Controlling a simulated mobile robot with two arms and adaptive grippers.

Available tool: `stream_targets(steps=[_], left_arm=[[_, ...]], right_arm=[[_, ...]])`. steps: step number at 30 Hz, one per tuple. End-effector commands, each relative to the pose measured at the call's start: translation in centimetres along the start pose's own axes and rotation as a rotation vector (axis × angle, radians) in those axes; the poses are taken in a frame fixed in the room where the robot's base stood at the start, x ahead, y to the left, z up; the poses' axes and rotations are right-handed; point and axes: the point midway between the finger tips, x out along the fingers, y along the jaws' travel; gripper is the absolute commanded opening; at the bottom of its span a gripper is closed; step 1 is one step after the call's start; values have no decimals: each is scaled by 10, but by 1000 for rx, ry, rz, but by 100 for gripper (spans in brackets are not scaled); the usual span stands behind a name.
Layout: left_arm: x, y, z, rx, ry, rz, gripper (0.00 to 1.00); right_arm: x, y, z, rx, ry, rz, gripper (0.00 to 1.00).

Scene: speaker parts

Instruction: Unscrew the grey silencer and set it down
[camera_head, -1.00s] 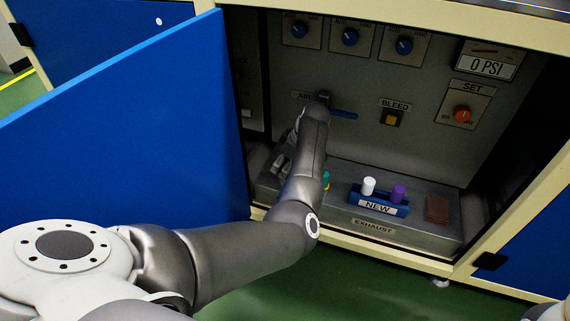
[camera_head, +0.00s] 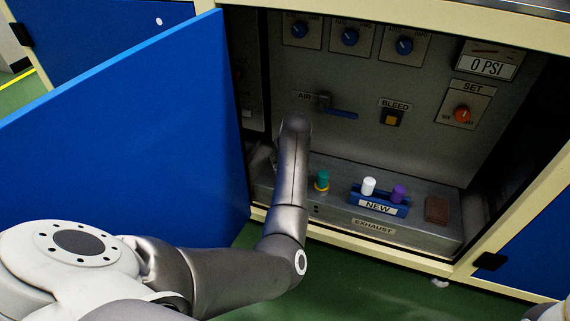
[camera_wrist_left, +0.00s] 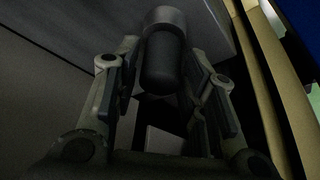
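A dark grey cylinder, which looks like the grey silencer (camera_wrist_left: 163,62), shows in the left wrist view with a lighter grey top part. My left gripper (camera_wrist_left: 164,78) has its two fingers apart, one on each side of this cylinder. Narrow gaps show beside it, and I see no clear contact. In the head view, my left arm reaches into the cabinet and hides the grey silencer and most of the gripper at the left end of the exhaust block (camera_head: 420,229). My right gripper is out of view.
The blue NEW holder (camera_head: 380,203) carries a white piece (camera_head: 368,186) and a purple piece (camera_head: 398,193). A brown block (camera_head: 437,209) lies at right. The open blue door (camera_head: 130,130) is close to my left arm.

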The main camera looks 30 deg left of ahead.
Motion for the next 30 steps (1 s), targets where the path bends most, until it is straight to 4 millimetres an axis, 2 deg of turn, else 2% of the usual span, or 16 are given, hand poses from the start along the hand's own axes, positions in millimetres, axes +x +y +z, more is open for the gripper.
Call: stream_targets(steps=[1,4,11,30], left_arm=[[0,0,0,-1,0,0,29],[0,0,0,-1,-1,-1,16],[0,1,0,-41,-3,-17,16],[-1,1,-1,-673,-2,-281,16]], right_arm=[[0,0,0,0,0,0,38],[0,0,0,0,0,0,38],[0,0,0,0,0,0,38],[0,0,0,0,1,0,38]])
